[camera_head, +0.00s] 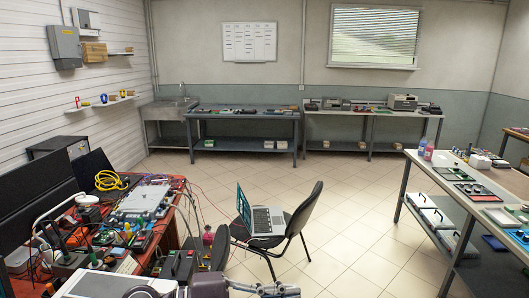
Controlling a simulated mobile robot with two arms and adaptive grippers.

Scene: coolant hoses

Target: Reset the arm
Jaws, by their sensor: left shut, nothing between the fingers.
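My left gripper (280,290) is at the bottom edge of the head view, right of the cluttered red bench. Its arm comes in from the lower left, with white and dark links. The fingers are small and partly cut off by the frame edge; they look shut, with nothing seen in them. The gripper is over the tiled floor, in front of the chair and apart from it. My right gripper is not in view. I cannot make out any coolant hoses for certain.
A red bench (172,232) at left holds electronics, cables and a yellow coiled cable (110,181). A black chair (297,212) carries an open laptop (262,221). A grey table (412,156) stands at right. Tiled floor (345,262) is clear between them.

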